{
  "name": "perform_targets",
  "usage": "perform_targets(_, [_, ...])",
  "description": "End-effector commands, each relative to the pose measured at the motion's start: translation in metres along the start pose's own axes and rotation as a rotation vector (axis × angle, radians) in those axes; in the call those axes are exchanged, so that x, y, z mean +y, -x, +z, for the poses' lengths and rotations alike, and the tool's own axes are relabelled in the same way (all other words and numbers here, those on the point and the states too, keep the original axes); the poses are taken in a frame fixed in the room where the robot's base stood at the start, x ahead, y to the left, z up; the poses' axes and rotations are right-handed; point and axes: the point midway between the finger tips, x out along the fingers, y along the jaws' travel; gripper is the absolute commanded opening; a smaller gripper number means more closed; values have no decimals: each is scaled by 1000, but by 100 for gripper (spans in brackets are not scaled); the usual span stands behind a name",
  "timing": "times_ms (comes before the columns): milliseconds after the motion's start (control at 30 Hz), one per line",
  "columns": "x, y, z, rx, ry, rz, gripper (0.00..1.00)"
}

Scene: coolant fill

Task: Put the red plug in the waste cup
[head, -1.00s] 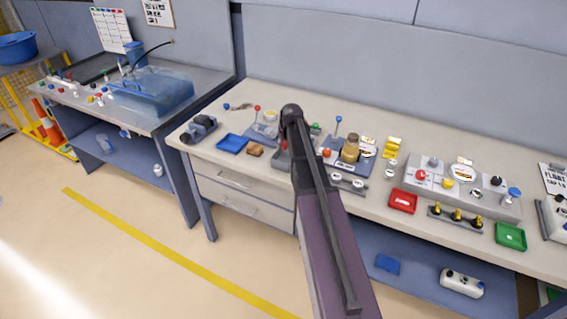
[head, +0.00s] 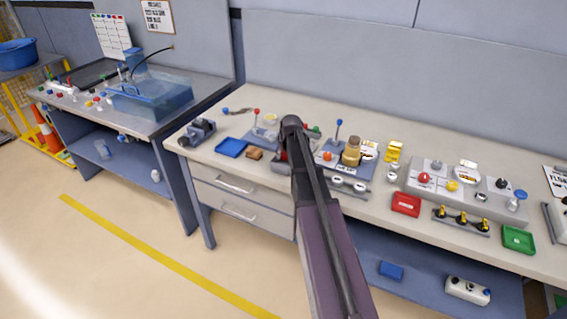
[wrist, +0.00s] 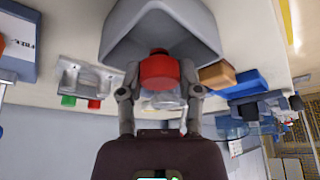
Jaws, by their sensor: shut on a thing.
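In the wrist view my gripper (wrist: 159,92) is shut on the red plug (wrist: 158,70), a short red cylinder with a pale, clear part below it. A grey, angular, hollow-looking piece (wrist: 160,22) fills the top of that view, close behind the plug. I cannot tell whether it is the waste cup or whether the plug touches it. Part of a dark grey item (head: 279,166) shows just left of the arm on the bench. I cannot pick out the waste cup with certainty.
Left of the arm on the bench are a blue tray (head: 231,147) and a brown block (head: 254,155). Right of it are a board with a brown cylinder (head: 351,151), a red tray (head: 406,204), a grey control box (head: 460,183) and a green tray (head: 518,239).

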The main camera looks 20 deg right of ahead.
Motion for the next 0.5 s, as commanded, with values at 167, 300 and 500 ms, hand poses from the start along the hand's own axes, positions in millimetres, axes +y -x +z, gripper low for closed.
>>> perform_targets(167, [0,-16,7,0,0,0,15])
perform_targets(300, [0,-26,11,0,0,0,15])
perform_targets(500, [0,-32,13,0,0,0,15])
